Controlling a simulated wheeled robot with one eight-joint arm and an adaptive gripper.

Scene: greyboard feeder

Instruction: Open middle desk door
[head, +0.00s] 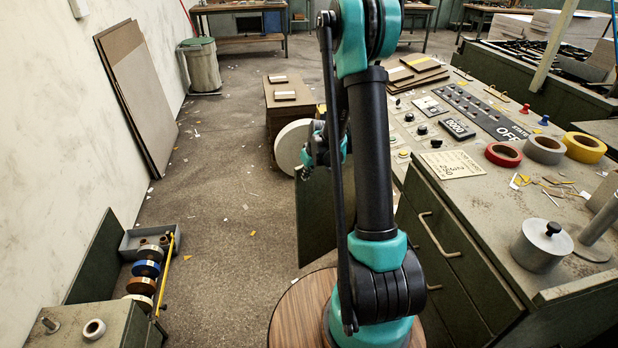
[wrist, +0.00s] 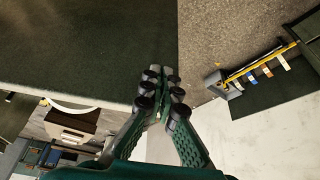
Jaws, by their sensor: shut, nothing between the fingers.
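The desk (head: 480,215) with the control panel stands on the right. Its green front has pale bar handles (head: 438,234). A dark green door panel (head: 314,215) stands out from the desk front into the aisle, swung open; my arm hides its hinge side, so I cannot tell for sure which door it is. My gripper (head: 318,150) is above this panel's top edge, partly hidden by my arm. In the wrist view a broad dark green panel (wrist: 80,50) fills the upper left. My gripper (wrist: 163,85) is shut and empty at that panel's lower right corner.
A low green unit with tape rolls (head: 146,268) stands at the lower left. Boards (head: 135,90) lean on the left wall. A stack of boxes (head: 285,98) and a white disc (head: 291,146) are beyond the gripper. The floor between wall and door is mostly clear.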

